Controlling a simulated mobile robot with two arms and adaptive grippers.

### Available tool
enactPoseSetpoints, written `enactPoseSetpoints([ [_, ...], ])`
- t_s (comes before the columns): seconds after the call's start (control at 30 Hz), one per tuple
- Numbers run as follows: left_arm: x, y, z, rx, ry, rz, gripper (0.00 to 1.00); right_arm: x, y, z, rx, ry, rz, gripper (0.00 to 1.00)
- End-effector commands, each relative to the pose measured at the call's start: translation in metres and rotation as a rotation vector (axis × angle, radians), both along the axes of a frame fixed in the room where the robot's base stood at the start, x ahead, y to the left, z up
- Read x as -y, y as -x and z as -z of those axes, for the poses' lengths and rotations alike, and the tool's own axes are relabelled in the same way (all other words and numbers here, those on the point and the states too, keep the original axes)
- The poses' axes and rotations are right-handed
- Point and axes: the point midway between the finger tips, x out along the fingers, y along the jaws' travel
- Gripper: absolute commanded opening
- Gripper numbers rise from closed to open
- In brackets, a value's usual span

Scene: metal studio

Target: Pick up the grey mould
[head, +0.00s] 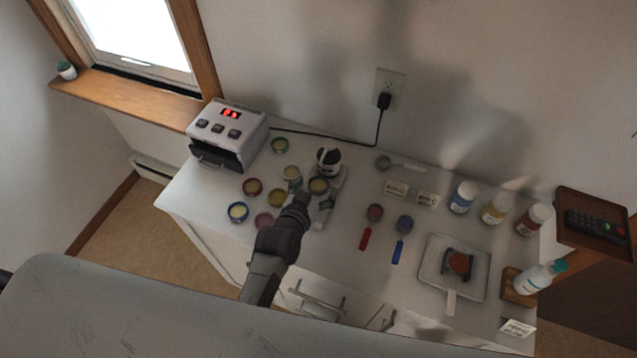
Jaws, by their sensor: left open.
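Several small round moulds with coloured rims and pale yellow fill stand on the white bench. My left gripper (309,198) is open, above the bench at the near side of the moulds. My right gripper is out of view.
A white device with a red display (230,132) stands at the bench's left end. Red (370,225) and blue (402,237) scoops, bottles (463,197) and a square tray (438,289) lie to the right.

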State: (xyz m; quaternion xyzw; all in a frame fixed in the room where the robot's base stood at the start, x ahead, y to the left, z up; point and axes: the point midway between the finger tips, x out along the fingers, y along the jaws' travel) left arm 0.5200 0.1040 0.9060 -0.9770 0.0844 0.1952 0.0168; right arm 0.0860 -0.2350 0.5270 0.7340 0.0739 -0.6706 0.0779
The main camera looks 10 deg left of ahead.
Motion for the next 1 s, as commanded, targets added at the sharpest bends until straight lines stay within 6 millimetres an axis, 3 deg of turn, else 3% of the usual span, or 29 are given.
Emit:
enactPoseSetpoints([
  [0.2, 0.000, 0.000, 0.001, 0.000, 0.000, 0.000, 0.82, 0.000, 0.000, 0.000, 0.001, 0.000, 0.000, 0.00],
  [0.5, 0.000, 0.000, 0.001, 0.000, 0.000, 0.000, 0.32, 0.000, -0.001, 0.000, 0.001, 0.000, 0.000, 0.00],
  [0.6, 0.000, 0.000, 0.001, 0.000, 0.000, 0.000, 0.26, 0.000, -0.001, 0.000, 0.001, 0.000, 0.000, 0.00],
  [1.0, -0.001, -0.004, -0.011, 0.001, -0.001, 0.000, 0.26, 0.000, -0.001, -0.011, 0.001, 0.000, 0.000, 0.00],
])
